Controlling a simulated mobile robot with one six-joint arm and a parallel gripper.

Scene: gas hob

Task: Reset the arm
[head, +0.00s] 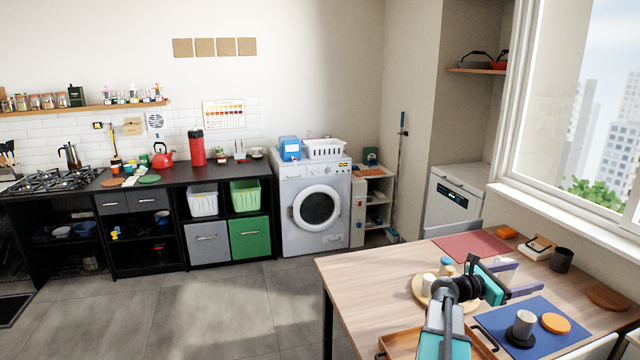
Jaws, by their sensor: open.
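My arm (448,318) rises from the bottom edge at the lower right, in front of the wooden table. My gripper (514,279), dark and teal with pale purple fingers, is at its end. It points to the right over the table, with its fingers apart and nothing seen between them. The arm hides part of a round wooden tray (420,290) with small shakers and part of a larger wooden tray (402,343).
The gas hob (50,181) is on the far left counter. A washing machine (314,215) stands at the back.

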